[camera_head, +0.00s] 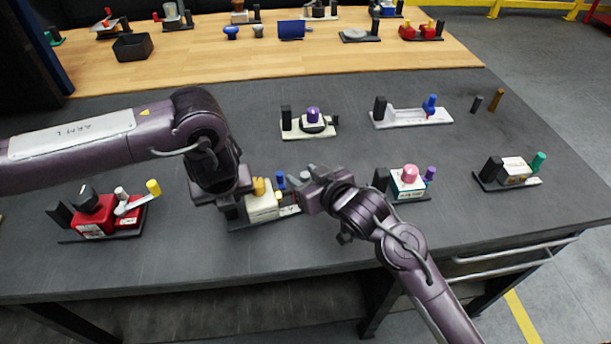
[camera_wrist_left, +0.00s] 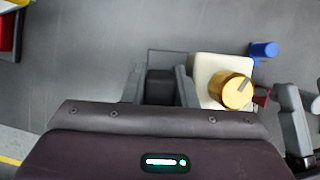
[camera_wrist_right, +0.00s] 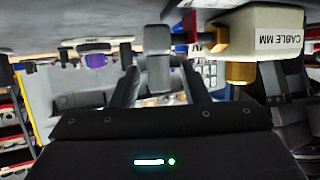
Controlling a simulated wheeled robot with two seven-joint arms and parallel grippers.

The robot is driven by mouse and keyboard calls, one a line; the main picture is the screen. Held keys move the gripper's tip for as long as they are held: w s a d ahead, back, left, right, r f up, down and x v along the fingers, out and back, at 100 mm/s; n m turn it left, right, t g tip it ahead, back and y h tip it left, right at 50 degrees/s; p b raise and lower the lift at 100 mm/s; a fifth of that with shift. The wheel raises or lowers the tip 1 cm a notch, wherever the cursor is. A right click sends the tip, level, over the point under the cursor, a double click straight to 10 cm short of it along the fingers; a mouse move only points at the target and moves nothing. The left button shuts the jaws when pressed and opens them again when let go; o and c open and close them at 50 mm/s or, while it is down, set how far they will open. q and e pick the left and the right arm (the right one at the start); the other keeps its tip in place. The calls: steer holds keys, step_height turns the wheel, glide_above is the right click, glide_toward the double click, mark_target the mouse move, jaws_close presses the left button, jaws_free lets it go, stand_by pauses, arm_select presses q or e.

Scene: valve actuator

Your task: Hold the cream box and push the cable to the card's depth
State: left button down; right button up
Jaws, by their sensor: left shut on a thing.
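The cream box (camera_head: 262,208) sits on a dark base near the front of the table. Yellow-gold knobs (camera_head: 260,186) and a blue-capped part (camera_head: 280,180) show on it. My left gripper (camera_head: 228,205) is shut on the dark block (camera_wrist_left: 160,88) beside the cream box (camera_wrist_left: 215,72), which shows in the left wrist view. My right gripper (camera_head: 312,188) is right of the box. Its fingers are apart in the right wrist view (camera_wrist_right: 160,85), with a grey upright part between them; contact cannot be told. The cable's depth cannot be told.
A red unit (camera_head: 95,220) stands left of my left gripper. A unit with a pink knob (camera_head: 410,175) stands close right of my right gripper. A purple-knobbed unit (camera_head: 310,125) is behind. The table's front edge is bare.

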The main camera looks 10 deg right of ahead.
jaws_close()
steer(key=shift+s+a, duration=0.2)
steer(key=shift+a, duration=0.6)
steer(key=shift+s+a, duration=0.15)
steer(key=shift+a, duration=0.65)
jaws_free()
steer(key=shift+d, duration=0.1)
